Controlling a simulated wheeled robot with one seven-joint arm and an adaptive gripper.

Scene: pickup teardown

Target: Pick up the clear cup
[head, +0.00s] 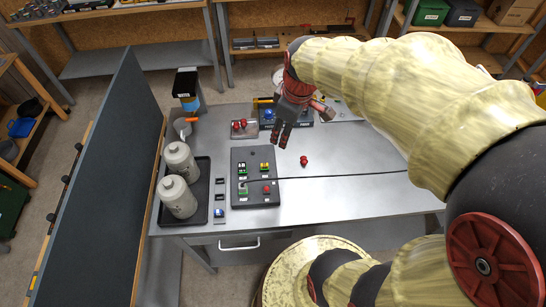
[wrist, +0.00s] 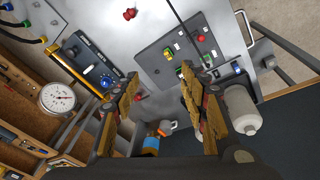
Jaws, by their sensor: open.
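My gripper (head: 281,140) is above the back half of the metal bench, with its fingers pointing down. In the wrist view the two fingers (wrist: 162,84) are spread apart with nothing between them. A small pale cup-like thing (head: 181,128) with an orange part stands at the bench's back left, left of my gripper. It also shows low between the fingers in the wrist view (wrist: 166,128), apart from them. I cannot tell for sure that it is the clear cup. No other clear cup can be made out.
Two pale bottles (head: 181,159) stand in a black tray (head: 201,213) at left. A grey panel (head: 254,200) with colored buttons lies beside it. A black and blue dispenser-like thing (head: 187,91) rises behind the cup-like thing. A dark partition (head: 100,190) borders the left. A red knob (head: 304,160) lies mid-bench.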

